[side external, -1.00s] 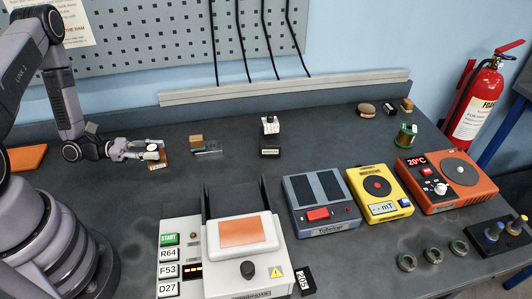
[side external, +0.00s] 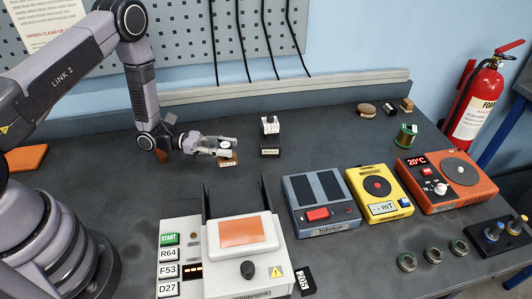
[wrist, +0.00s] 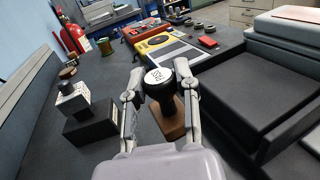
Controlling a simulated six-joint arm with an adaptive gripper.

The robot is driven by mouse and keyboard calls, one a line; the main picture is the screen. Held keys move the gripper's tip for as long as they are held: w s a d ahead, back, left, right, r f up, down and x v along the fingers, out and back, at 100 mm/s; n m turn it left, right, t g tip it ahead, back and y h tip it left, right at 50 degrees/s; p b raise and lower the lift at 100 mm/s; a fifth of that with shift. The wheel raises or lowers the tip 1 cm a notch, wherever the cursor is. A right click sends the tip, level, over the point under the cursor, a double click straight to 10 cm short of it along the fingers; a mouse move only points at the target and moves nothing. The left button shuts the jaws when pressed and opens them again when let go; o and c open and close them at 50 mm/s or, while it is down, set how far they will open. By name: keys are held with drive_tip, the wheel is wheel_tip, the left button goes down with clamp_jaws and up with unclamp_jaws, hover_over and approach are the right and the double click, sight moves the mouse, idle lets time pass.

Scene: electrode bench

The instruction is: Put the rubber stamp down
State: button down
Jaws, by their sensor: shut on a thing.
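The rubber stamp has a round black handle with a white label on top (wrist: 159,76) and a brown wooden base (wrist: 170,120). My gripper (wrist: 158,88) is shut on the handle, one finger on each side. In the side view my gripper (side external: 230,148) is over the middle back of the bench, with the stamp's brown base (side external: 228,161) showing below the fingers. The stamp looks about upright. I cannot tell whether its base touches the bench.
A white block with a black top (side external: 270,126) and a black labelled block (side external: 270,153) stand just right of my gripper. The white instrument (side external: 240,258) is in front. Blue (side external: 320,205), yellow (side external: 379,193) and orange (side external: 447,180) devices stand right. Bare bench lies between.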

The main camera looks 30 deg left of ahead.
drive_tip(key=w+f, duration=0.1)
drive_tip(key=f, duration=0.1)
drive_tip(key=w+d+f, duration=0.1)
drive_tip(key=w+f, duration=0.1)
drive_tip(key=shift+w, duration=0.1)
drive_tip(key=shift+w+f, duration=0.15)
drive_tip(key=shift+f, duration=1.6)
drive_tip(key=c, duration=0.8)
unclamp_jaws()
drive_tip(key=shift+f, duration=0.1)
